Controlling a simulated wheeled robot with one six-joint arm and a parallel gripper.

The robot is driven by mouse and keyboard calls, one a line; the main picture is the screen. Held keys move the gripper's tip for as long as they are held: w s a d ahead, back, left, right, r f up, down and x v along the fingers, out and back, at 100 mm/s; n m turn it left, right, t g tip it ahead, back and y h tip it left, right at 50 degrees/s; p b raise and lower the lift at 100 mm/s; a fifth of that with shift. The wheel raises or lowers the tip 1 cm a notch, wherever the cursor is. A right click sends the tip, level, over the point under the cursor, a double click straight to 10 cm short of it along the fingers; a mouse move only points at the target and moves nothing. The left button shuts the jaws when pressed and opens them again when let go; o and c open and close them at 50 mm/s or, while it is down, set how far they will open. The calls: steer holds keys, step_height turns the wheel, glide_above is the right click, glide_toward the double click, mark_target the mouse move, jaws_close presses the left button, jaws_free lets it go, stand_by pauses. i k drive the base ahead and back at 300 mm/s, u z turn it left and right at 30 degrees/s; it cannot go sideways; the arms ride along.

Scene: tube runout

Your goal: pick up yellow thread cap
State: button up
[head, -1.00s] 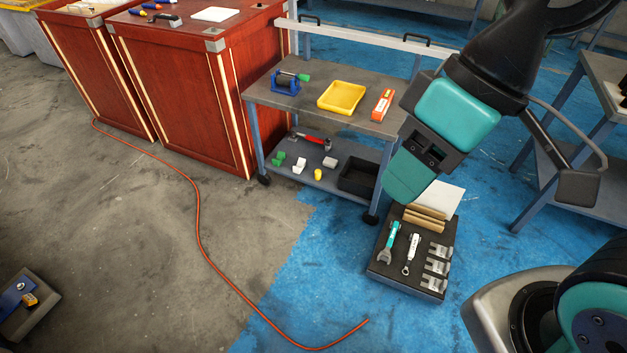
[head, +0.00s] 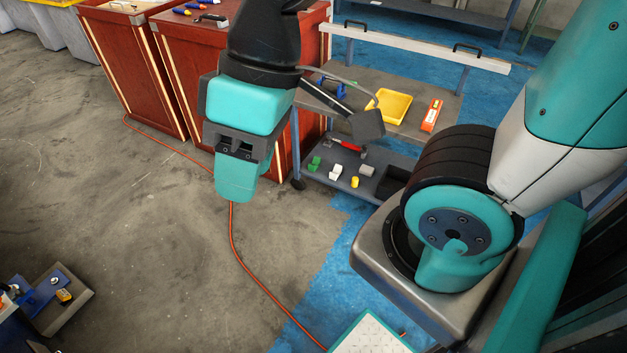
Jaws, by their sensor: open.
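A small yellow cylinder, seemingly the yellow thread cap (head: 355,182), stands on the lower shelf (head: 319,179) of the cart. It is near the shelf's front edge, with a white block (head: 335,171) to its left and a grey block (head: 366,170) behind it. My gripper (head: 236,182) points down in front of the red-brown cabinet, left of the cart in the picture and well apart from the cap. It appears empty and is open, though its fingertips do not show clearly.
A green piece (head: 314,163) and a red-handled hammer (head: 345,146) share the lower shelf. The upper shelf holds a yellow tray (head: 391,105) and an orange-and-white box (head: 432,115). An orange cable (head: 244,262) crosses the floor. Grey floor at left is mostly clear.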

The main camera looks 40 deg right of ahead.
mark_target(355, 182)
steer(key=u, duration=0.2)
steer(key=i, duration=1.4)
steer(key=z, duration=1.1)
steer(key=i, duration=0.55)
steer(key=z, duration=0.5)
